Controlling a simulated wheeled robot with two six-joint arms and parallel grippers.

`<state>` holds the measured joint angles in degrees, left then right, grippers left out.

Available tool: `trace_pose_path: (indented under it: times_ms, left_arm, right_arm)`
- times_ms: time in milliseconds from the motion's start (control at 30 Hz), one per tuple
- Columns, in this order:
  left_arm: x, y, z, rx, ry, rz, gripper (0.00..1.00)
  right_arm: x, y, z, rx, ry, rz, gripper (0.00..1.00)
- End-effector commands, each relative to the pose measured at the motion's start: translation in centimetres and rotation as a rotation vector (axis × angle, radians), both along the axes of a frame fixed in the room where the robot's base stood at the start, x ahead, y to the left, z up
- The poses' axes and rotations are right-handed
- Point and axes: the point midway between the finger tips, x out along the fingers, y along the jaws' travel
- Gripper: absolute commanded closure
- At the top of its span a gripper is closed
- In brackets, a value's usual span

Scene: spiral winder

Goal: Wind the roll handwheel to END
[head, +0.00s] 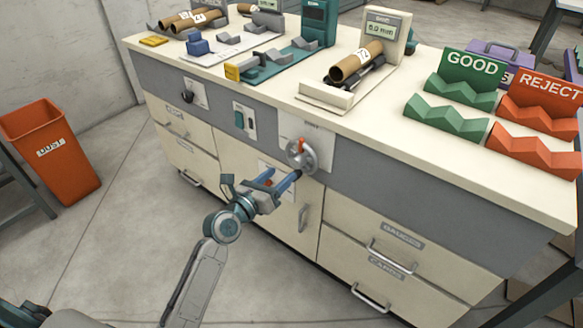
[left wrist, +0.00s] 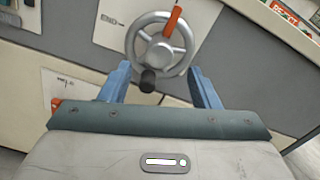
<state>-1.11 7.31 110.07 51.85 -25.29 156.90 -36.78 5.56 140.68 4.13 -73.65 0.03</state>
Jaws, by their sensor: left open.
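The roll handwheel (head: 301,155) is a silver spoked wheel with an orange pointer, mounted on a pale plate on the cabinet's front. In the left wrist view the handwheel (left wrist: 161,46) stands just ahead, with its orange pointer up and a dark knob (left wrist: 148,80) low on its rim. My left gripper (head: 293,178) is open, its blue fingers pointing at the lower part of the wheel. In the left wrist view the knob lies between the two fingers of the gripper (left wrist: 162,85); I cannot tell whether they touch it. My right gripper is not in view.
The workbench (head: 440,150) carries cardboard rolls (head: 355,62), gauges, green GOOD racks (head: 450,105) and orange REJECT racks (head: 535,145). A black knob (head: 187,95) and a teal switch (head: 239,118) sit left of the wheel. Drawer handles project below. An orange bin (head: 52,150) stands left.

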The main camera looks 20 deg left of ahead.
Motion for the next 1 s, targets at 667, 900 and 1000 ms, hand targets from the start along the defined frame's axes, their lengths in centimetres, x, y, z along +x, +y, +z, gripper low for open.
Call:
trace_pose_path:
  times_ms: [667,900,1000]
  left_arm:
    - [5.8,-2.1,0.0,0.002,0.001,0.001,0.44]
    - [5.8,-2.1,-0.1,0.002,0.001,0.001,0.77]
    - [5.8,-2.1,-0.1,0.002,0.001,0.001,0.88]
  right_arm:
    - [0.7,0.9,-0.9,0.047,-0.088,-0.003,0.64]
    - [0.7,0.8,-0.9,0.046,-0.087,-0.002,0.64]
    - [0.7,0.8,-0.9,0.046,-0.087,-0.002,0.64]
